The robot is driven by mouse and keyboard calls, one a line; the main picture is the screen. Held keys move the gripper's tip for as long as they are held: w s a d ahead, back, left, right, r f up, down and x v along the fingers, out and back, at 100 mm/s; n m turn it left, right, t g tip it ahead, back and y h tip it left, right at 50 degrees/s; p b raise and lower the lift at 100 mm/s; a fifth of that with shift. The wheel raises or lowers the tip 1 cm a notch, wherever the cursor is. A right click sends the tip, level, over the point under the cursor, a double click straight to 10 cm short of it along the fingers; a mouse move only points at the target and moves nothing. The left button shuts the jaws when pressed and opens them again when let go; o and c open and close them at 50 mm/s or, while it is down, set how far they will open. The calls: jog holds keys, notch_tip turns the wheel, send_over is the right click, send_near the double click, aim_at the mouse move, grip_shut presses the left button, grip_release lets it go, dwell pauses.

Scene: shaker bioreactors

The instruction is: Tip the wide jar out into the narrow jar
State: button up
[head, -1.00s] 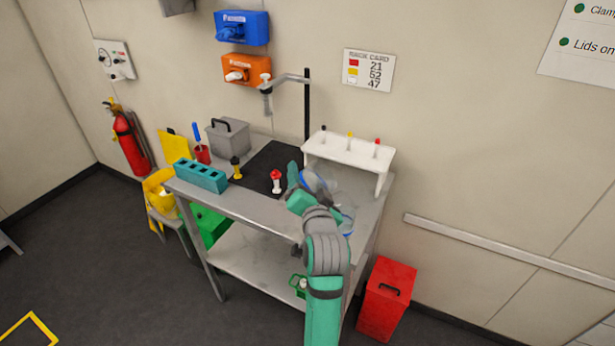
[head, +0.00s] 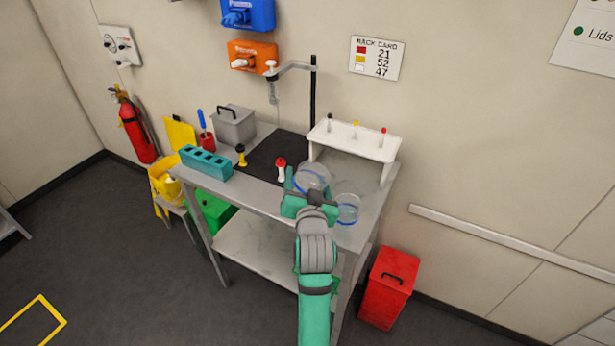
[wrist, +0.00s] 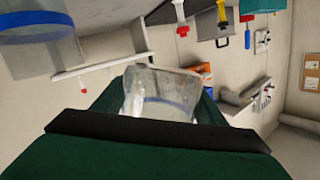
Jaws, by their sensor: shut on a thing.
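The wide jar (head: 313,174) is clear with a blue band, and my gripper (head: 306,200) is shut on it over the right part of the bench. The held jar also fills the middle of the wrist view (wrist: 160,90). Its exact tilt and its contents are hard to make out. The narrow jar (head: 348,209), clear with a blue ring, stands on the bench to the right of my gripper, near the front right corner. A clear jar with a blue band (wrist: 38,35) at the wrist view's upper left seems to be this one.
A white rack (head: 352,142) with small coloured-top items stands behind the jars. A red-topped vial (head: 281,170) and a yellow-and-black one (head: 241,156) stand left of my gripper. A teal block (head: 206,163) and a clamp stand (head: 313,95) are also on the bench (head: 373,195).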

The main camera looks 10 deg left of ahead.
jog(key=shift+w+d+f+n+h, duration=0.1)
jog(key=shift+d+f+n+h, duration=0.2)
jog(key=shift+d+f+n, duration=0.45)
jog(key=shift+f+n, duration=0.2)
jog(key=shift+n, duration=0.85)
